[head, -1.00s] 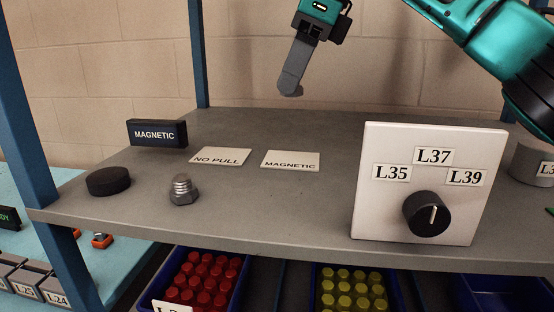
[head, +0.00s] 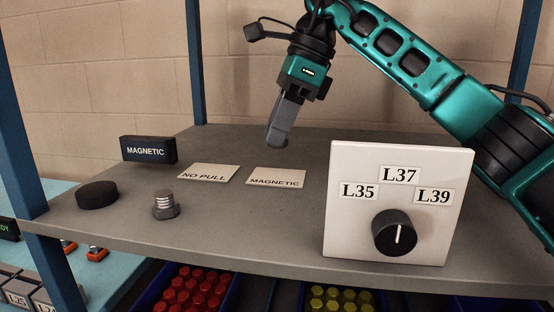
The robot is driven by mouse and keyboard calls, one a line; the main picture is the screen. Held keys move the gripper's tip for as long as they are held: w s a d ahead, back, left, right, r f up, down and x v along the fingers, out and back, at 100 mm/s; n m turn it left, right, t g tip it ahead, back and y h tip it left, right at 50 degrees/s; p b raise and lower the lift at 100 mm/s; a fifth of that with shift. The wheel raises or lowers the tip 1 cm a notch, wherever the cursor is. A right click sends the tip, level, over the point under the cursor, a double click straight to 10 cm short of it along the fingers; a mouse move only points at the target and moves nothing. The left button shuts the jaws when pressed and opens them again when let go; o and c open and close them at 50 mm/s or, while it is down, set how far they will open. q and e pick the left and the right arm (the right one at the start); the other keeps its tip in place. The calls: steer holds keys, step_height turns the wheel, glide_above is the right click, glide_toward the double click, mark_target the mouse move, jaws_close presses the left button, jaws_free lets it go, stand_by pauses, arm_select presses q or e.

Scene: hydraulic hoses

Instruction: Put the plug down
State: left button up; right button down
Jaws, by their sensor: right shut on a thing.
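My right gripper (head: 278,137) is above the back of the grey shelf (head: 225,225), pointing down. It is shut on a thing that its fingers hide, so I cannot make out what. Its tips are behind and above the white card marked MAGNETIC (head: 276,178), apart from the shelf. The card marked NO PULL (head: 208,173) lies to the left, and both cards look bare. A grey metal threaded plug with a hex head (head: 166,205) stands upright on the shelf at front left. My left gripper is not in view.
A black disc (head: 97,194) and a dark MAGNETIC block (head: 148,150) are at left. A white panel with a dial (head: 345,240) stands at front right. Bins of red caps (head: 195,290) and yellow caps (head: 340,300) sit below. The shelf's middle is clear.

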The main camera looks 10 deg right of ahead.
mark_target(283, 147)
steer(key=shift+f, duration=2.45)
steer(key=shift+f, duration=0.15)
steer(key=c, duration=0.8)
jaws_free()
steer(key=shift+c, duration=0.2)
steer(key=v, duration=1.2)
steer(key=shift+a, duration=0.15)
